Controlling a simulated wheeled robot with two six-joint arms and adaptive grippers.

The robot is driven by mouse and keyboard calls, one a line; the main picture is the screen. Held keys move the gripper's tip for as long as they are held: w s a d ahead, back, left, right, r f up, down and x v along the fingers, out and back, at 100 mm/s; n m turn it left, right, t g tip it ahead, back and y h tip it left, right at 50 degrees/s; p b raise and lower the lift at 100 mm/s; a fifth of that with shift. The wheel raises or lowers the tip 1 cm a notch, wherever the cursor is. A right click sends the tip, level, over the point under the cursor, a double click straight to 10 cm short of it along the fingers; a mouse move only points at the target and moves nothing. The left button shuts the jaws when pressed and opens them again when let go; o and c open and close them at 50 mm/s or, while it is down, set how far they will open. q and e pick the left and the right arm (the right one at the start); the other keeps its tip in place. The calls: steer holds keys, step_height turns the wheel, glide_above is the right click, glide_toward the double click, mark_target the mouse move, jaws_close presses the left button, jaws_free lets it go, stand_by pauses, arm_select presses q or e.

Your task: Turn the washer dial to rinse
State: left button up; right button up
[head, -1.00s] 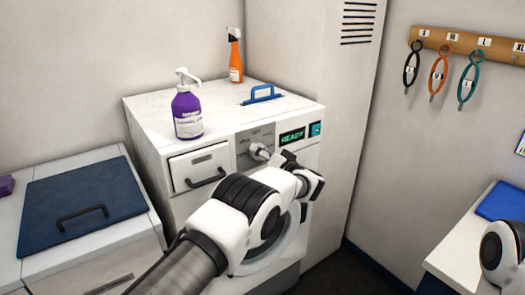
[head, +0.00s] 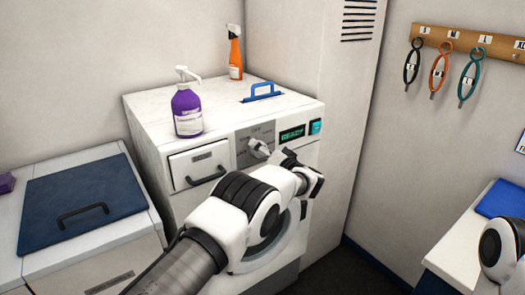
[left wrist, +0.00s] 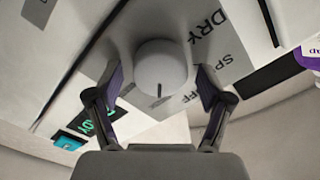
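The washer dial (head: 258,147) is a pale round knob on the grey panel of the white washer (head: 222,141). The dial also shows in the left wrist view (left wrist: 160,66), with a dark pointer line on the side toward my gripper. Printed words beside it include "DRY" and a partly hidden "SP". My left gripper (left wrist: 160,80) is open, one finger on each side of the dial, with visible gaps to it. In the head view my left wrist hides part of the washer front. My right gripper is out of view; only part of my right arm shows at the right edge.
A purple pump bottle (head: 187,109), an orange spray bottle (head: 235,55) and a blue handle (head: 262,93) are on the washer top. A drawer (head: 199,165) is left of the dial. The lit display (head: 292,133) and a teal button (head: 315,127) are to its right.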

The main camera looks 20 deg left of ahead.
arm_select(q)
steer(key=shift+d, duration=0.1)
steer(key=v, duration=0.7)
steer(key=shift+s, duration=0.15)
steer(key=shift+d+f, duration=0.1)
